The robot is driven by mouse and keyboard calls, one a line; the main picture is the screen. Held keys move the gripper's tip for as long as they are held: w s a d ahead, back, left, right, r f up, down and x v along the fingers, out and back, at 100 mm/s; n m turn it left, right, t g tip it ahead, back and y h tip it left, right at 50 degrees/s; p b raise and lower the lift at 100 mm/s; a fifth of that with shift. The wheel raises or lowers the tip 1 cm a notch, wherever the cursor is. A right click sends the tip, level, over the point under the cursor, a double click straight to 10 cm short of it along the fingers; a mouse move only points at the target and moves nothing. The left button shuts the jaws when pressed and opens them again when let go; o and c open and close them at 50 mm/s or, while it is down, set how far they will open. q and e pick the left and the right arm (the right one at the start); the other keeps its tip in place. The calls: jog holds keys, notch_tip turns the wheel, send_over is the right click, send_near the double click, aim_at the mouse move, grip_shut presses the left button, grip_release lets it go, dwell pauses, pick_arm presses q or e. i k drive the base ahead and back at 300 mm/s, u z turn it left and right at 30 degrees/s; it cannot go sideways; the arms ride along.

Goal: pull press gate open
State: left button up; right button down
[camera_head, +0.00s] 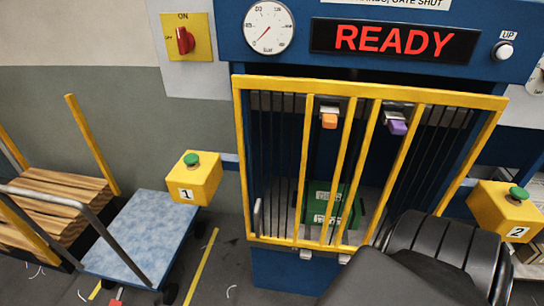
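The press gate (309,170) is a yellow frame with yellow and dark vertical bars across the front of the blue press (228,30). It looks shut. A pale upright bar (257,216), perhaps a handle, shows at the gate's lower left. Behind the bars are an orange block (329,121), a purple block (398,127) and a green labelled object (330,205). A black arm link, seemingly of my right arm, covers the lower right and hides the gate's lower right corner. Neither gripper shows.
Yellow button boxes 1 (197,190) and 2 (508,222) flank the gate. Above are a gauge (268,28), a READY display (395,40) and a red switch (185,40). A blue cart (145,225) and wooden pallet (60,195) stand at left.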

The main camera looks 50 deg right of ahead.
aim_at(498, 104)
jog(key=u, duration=0.05)
jog(key=k, duration=1)
jog(key=z, duration=2)
jog(key=i, duration=0.5)
jog(key=u, duration=0.05)
